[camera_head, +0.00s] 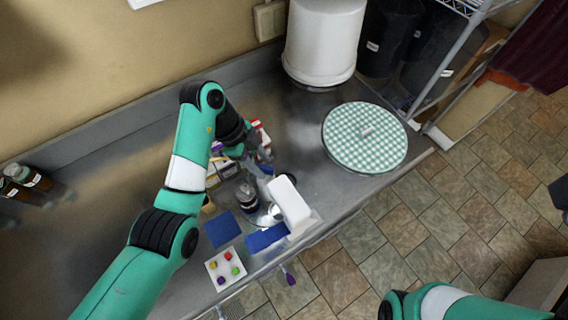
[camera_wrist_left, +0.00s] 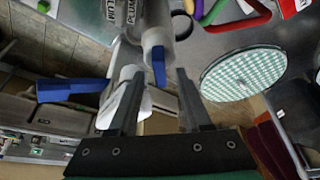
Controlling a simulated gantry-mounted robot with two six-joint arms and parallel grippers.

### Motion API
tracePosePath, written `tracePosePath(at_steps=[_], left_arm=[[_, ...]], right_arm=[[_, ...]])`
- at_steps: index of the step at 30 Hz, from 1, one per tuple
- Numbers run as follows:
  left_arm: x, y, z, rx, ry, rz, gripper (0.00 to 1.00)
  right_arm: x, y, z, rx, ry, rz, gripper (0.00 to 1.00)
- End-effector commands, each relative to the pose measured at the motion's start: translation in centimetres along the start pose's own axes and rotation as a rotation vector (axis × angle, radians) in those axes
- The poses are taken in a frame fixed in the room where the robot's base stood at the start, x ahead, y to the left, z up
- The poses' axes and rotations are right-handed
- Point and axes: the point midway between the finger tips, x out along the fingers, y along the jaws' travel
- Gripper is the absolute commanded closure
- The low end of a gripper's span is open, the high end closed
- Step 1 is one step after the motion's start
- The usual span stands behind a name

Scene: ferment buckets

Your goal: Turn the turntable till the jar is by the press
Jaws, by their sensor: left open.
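A round disc with a green-and-white checked top (camera_head: 365,137) lies on the steel counter at the right; it also shows in the left wrist view (camera_wrist_left: 243,73). I cannot tell whether it is the turntable. A small jar-like container with a dark top (camera_head: 247,194) stands in the cluttered group at the middle of the counter. I cannot make out which thing is the press. My left gripper (camera_head: 262,165) is over the far side of this group. Its jaws (camera_wrist_left: 156,100) are open, with a blue lever (camera_wrist_left: 158,65) on a white body seen between and beyond them.
A large white bucket (camera_head: 324,40) stands behind the disc. A white block (camera_head: 288,201), blue pads (camera_head: 222,229) and a white board with coloured knobs (camera_head: 225,268) lie near the front edge. Brown bottles (camera_head: 30,178) stand at the left. Bare counter separates group and disc.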

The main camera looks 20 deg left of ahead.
Motion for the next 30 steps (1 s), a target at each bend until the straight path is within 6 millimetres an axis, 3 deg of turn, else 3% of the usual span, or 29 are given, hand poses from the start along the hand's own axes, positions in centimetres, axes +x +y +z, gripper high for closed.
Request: tracePosePath(at_steps=[10, 18, 19, 30], left_arm=[[0.40, 0.18, 0.92, -0.015, 0.000, -0.007, 0.51], [0.39, 0.18, 0.88, -0.015, 0.000, -0.007, 0.98], [0.39, 0.18, 0.88, -0.015, 0.000, -0.007, 1.00], [0.38, 0.19, 0.85, -0.014, 0.000, -0.006, 1.00]], right_arm=[[0.00, -0.02, -0.01, 0.000, 0.000, 0.000, 0.00], [0.00, -0.01, 0.00, 0.000, 0.000, 0.000, 0.00], [0.00, -0.01, 0.00, 0.000, 0.000, 0.000, 0.00], [0.00, -0.01, 0.00, 0.000, 0.000, 0.000, 0.00]])
